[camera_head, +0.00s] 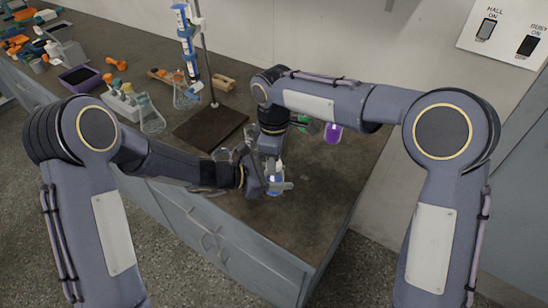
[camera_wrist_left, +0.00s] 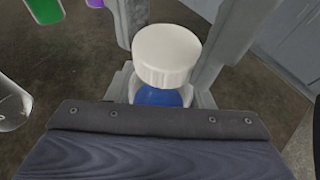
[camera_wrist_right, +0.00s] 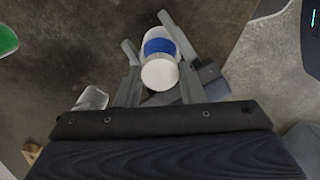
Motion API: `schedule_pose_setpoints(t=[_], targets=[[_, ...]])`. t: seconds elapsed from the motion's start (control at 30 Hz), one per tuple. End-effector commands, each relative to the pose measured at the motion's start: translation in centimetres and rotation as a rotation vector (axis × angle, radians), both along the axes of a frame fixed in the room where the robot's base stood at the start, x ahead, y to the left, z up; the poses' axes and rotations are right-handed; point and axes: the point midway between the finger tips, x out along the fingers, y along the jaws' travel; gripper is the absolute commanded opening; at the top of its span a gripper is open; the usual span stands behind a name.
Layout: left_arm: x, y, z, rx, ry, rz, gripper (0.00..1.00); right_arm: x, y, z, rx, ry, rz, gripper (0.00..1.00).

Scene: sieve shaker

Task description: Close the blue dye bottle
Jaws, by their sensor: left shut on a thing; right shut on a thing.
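The blue dye bottle (camera_head: 275,179) stands near the counter's front edge, partly hidden by my grippers. My left gripper (camera_head: 276,188) comes in from the side and is shut on its body; the blue part also shows in the left wrist view (camera_wrist_left: 158,97). The white cap (camera_wrist_left: 165,55) is at the top of the bottle, between the fingers of my right gripper (camera_wrist_right: 160,82), which is shut on it from above. In the right wrist view the cap (camera_wrist_right: 160,73) lines up with the bottle. I cannot tell whether it is fully seated.
Purple (camera_head: 333,133) and green (camera_head: 303,123) vessels stand behind my right arm. A clear glass vessel (camera_wrist_left: 12,105) is close beside my left gripper. A burette stand on a dark base (camera_head: 211,126) and flasks (camera_head: 151,117) are further left. The counter's right front is clear.

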Motion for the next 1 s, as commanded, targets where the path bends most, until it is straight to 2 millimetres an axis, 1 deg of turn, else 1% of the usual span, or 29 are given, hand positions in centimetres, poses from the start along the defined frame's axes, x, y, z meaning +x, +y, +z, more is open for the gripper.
schedule_pose_setpoints(t=[0.03,0.1,0.2,0.5,0.53,0.67,0.7,0.9,1.0], targets=[[0.00,-0.03,0.03,-0.001,0.000,0.000,0.00,-0.02,0.06,0.06,-0.001,-0.003,-0.092,0.08],[0.00,-0.02,0.02,-0.001,0.000,0.000,0.00,0.02,0.03,0.04,0.000,-0.002,-0.201,0.08],[-0.01,-0.03,0.03,-0.001,0.000,-0.001,0.00,0.01,0.05,0.04,0.001,-0.002,-0.287,0.08],[-0.02,-0.04,0.03,-0.001,-0.001,-0.001,0.00,0.03,0.03,0.02,0.001,-0.002,-0.308,0.08],[-0.03,-0.04,0.03,-0.001,-0.001,-0.001,0.00,0.03,0.03,0.02,0.001,-0.002,-0.308,0.38],[-0.02,-0.04,0.03,-0.001,0.000,-0.001,0.00,0.02,0.03,0.01,0.001,-0.002,-0.307,0.55],[-0.02,-0.04,0.03,-0.001,0.000,-0.001,0.00,0.01,0.03,0.01,0.001,-0.001,-0.306,0.57],[0.00,-0.04,0.04,-0.001,0.000,0.000,0.00,-0.04,0.07,0.01,0.001,0.000,-0.305,0.57],[0.01,-0.04,0.05,-0.001,0.000,0.000,0.00,-0.03,0.09,0.68,0.002,0.000,-0.305,0.57]])
